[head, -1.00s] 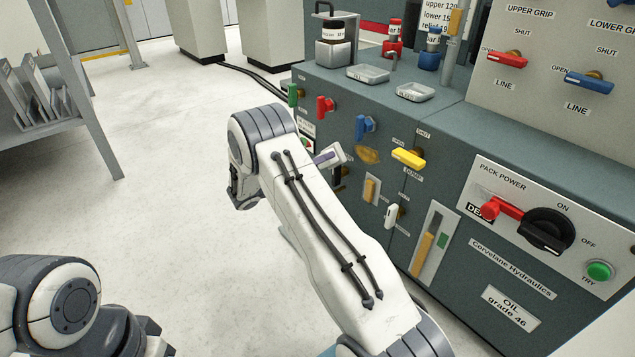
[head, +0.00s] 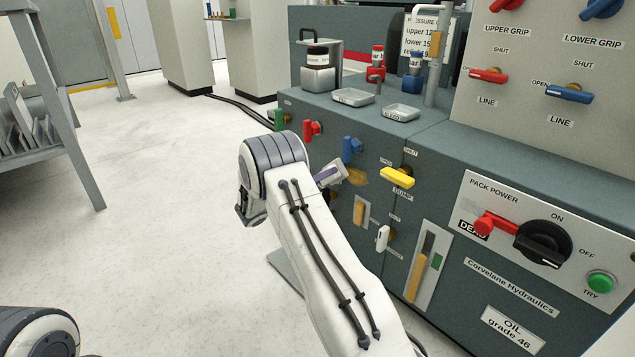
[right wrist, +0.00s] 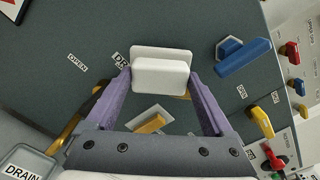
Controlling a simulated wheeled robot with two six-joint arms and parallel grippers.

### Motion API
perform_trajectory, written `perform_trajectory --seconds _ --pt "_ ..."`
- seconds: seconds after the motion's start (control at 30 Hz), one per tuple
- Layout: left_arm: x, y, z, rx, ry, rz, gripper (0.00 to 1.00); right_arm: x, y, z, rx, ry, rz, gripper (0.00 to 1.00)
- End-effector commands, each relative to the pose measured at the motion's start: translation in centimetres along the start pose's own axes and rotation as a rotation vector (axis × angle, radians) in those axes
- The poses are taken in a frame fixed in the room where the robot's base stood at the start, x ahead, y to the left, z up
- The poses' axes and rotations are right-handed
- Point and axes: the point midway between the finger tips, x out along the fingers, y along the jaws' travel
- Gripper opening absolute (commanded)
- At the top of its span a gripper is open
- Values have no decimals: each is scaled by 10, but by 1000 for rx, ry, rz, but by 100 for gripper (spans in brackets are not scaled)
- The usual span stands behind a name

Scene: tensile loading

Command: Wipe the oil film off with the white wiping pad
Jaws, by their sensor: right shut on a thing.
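The oil film (head: 358,177) is a brown patch on the dark green cabinet front, between the blue and yellow handles. My right gripper (head: 326,177) is just left of it in the head view, shut on the white wiping pad (head: 341,167). In the right wrist view the pad (right wrist: 161,70) sits between the purple fingertips of my right gripper (right wrist: 160,82), facing the green panel. I cannot tell whether the pad touches the panel. The film cannot be made out for certain in the wrist view. My left gripper is out of view.
A blue handle (head: 352,148), a red handle (head: 312,130) and a yellow handle (head: 397,177) stick out near the film. A white handle (head: 382,238) is below. Trays (head: 401,113) and bottles stand on the cabinet top.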

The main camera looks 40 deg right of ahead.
Motion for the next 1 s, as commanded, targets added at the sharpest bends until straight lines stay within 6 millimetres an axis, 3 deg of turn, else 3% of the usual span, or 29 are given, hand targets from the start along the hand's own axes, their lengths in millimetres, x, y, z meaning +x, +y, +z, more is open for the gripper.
perform_trajectory --seconds 1.0 --pt "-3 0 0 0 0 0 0 9 0 0 0 1 -1 42"
